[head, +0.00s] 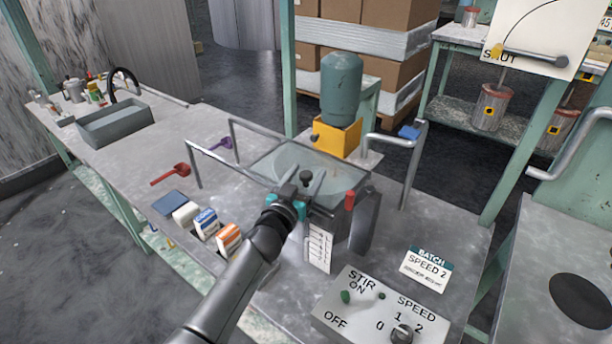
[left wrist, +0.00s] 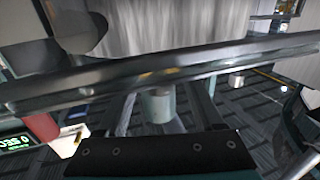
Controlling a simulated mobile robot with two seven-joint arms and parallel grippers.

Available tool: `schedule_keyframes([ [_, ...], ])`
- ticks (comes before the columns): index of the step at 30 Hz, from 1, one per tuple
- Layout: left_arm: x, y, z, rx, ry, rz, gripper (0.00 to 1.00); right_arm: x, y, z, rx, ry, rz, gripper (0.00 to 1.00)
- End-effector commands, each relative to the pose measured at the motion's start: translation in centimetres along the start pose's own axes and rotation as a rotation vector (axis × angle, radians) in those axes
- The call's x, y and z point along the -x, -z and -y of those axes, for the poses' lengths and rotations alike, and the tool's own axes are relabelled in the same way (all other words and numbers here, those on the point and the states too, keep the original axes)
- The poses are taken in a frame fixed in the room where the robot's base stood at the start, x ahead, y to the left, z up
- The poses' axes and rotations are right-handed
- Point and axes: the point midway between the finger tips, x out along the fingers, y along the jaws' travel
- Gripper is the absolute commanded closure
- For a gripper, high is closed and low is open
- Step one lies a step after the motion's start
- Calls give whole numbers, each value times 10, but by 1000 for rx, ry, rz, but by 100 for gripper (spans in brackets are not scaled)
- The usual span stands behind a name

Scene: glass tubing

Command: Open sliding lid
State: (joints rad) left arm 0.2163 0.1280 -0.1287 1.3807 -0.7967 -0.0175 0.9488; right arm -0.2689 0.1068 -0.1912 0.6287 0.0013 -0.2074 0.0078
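A tank (head: 345,222) stands on the grey bench, with a pale translucent lid (head: 290,158) on top. A small dark knob (head: 306,175) shows at the lid's near side. My left gripper (head: 304,184) reaches in from the front, its two dark fingers spread apart on either side of the knob. In the left wrist view the fingers (left wrist: 163,100) show apart, with a short pale cylinder (left wrist: 157,106) between them and gaps beside it. A long dark metal edge (left wrist: 160,75) crosses in front and hides the fingertips. Contact with the knob cannot be told. My right gripper is not in view.
A metal rail (head: 250,130) stands behind the tank; a red-tipped handle (head: 350,200) is at its right. Small cartons (head: 206,222) sit left of my arm. A stir and speed panel (head: 380,308) lies front right. The bench's left part has free room around a red scoop (head: 172,173).

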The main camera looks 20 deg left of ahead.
Motion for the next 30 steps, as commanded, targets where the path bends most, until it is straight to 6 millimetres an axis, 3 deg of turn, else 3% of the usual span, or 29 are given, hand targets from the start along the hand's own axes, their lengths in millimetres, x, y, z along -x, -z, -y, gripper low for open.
schedule_keyframes([
  [2,0,0,0,0,0,0,39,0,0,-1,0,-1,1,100],
  [18,0,0,0,0,0,0,100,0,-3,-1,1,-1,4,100],
  [30,0,0,0,0,0,0,100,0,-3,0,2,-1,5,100],
])
